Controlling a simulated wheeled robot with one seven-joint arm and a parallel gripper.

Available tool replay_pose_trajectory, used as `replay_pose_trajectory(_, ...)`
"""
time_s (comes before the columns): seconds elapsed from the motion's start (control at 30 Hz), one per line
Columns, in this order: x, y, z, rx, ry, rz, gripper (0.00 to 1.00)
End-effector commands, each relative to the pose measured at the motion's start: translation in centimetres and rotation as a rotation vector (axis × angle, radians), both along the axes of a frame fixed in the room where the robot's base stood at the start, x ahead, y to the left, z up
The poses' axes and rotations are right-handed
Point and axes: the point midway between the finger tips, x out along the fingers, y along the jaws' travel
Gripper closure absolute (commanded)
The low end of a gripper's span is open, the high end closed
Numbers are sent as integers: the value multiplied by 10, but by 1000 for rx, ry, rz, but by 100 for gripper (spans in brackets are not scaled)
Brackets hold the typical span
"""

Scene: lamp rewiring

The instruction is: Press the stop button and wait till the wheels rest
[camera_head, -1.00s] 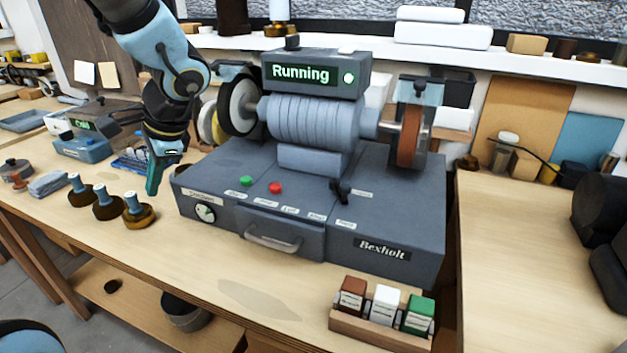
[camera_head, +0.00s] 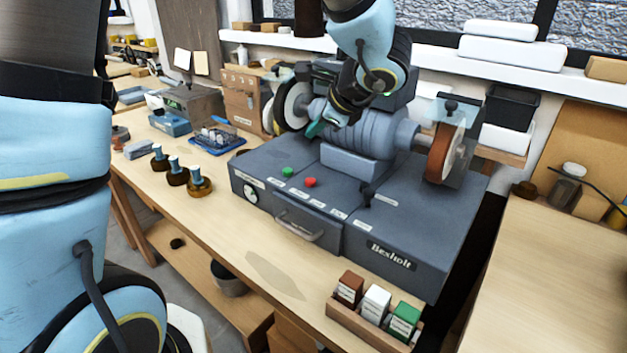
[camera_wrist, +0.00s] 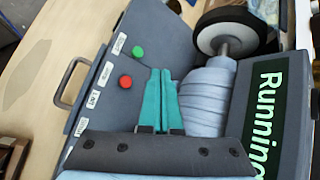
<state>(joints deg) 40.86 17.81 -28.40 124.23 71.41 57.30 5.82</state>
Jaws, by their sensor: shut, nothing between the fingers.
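The grey bench grinder (camera_head: 330,215) stands on the wooden bench, marked Bexholt. The red button (camera_head: 310,182) is on its sloped front panel beside the green button (camera_head: 288,171). In the wrist view the red button (camera_wrist: 125,81) lies just left of my fingertips. My gripper (camera_head: 314,130) is shut and empty, above the panel near the motor housing and behind the red button, apart from it in the head view. The display (camera_wrist: 268,115) reads "Running" in the wrist view; my arm hides it in the head view. A white wheel (camera_head: 292,106) and a brown wheel (camera_head: 441,152) sit at the ends.
A drawer handle (camera_head: 298,228) and a black lever (camera_head: 367,195) are on the grinder's front. Small brown-based knobs (camera_head: 200,183) stand left. A wooden rack (camera_head: 358,322) with three coloured blocks stands at the front right. The bench's front strip is clear.

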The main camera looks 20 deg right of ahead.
Motion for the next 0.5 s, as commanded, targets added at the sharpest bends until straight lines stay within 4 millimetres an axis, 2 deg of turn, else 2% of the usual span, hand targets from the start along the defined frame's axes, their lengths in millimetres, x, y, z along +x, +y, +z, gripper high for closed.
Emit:
replay_pose_trajectory(0.27, 0, 1, -6, 0, 1, 2, 100)
replay_pose_trajectory(0.5, 0, 1, -28, -1, 1, 2, 100)
